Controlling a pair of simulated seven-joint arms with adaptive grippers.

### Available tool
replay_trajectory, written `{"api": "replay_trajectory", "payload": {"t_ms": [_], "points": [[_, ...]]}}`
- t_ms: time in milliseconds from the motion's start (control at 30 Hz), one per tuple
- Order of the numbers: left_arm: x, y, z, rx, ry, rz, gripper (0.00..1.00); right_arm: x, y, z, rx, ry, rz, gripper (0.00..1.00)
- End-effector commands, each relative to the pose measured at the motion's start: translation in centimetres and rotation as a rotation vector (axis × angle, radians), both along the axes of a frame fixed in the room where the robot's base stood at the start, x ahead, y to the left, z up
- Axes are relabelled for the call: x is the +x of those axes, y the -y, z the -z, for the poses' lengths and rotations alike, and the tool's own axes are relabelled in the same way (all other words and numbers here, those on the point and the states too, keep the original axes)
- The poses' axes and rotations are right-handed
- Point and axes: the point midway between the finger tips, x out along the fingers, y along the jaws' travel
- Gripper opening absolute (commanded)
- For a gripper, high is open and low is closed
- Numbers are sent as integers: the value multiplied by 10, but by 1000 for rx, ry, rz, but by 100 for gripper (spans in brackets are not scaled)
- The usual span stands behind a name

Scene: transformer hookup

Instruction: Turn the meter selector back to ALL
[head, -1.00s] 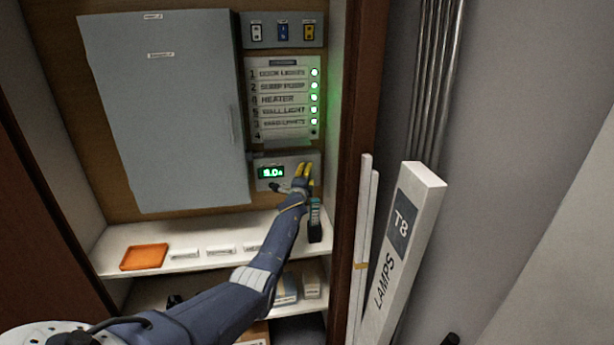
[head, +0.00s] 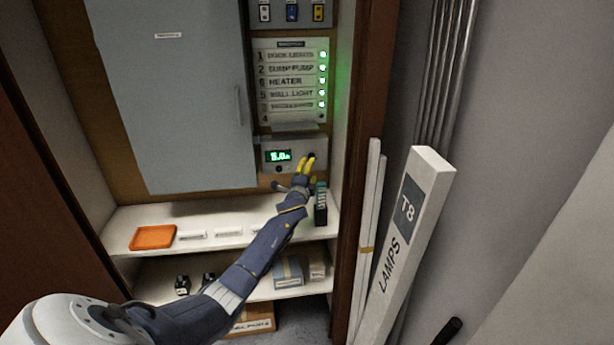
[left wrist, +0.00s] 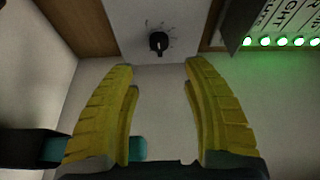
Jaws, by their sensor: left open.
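The meter (head: 268,143) is a pale panel below the circuit list, with a lit green display (head: 278,156) whose digits look like 15.0. Its selector, a small black knob (left wrist: 158,42) with marks around it, shows at the top middle of the left wrist view. I cannot read which mark it points to. My left gripper (head: 309,162), with yellow fingers, is in front of the meter's right side. In the left wrist view the fingers (left wrist: 160,78) are spread, with nothing between them, and the knob is beyond the gap, apart from them. My right gripper is not in view.
The circuit list (head: 290,80) with green lights is above the meter. A grey cabinet door (head: 175,110) is to the left. A dark handheld device (head: 321,205) stands on the shelf (head: 125,218) below my gripper, with an orange tray (head: 153,237) farther left. A lamp box (head: 408,225) leans at right.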

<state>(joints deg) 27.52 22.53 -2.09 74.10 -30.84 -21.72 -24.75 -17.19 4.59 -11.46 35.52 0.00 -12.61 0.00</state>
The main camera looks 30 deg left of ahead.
Motion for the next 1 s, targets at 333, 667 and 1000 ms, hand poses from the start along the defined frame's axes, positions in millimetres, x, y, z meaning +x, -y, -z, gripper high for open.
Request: {"api": "replay_trajectory", "payload": {"t_ms": [333, 667, 1000], "points": [[-26, 9, 0, 2, 0, 0, 49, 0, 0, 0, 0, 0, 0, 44], [-29, 10, 0, 1, 1, 0, 49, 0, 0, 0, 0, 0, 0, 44], [-34, -3, -7, 53, -41, -39, 51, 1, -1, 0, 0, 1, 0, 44]]}}
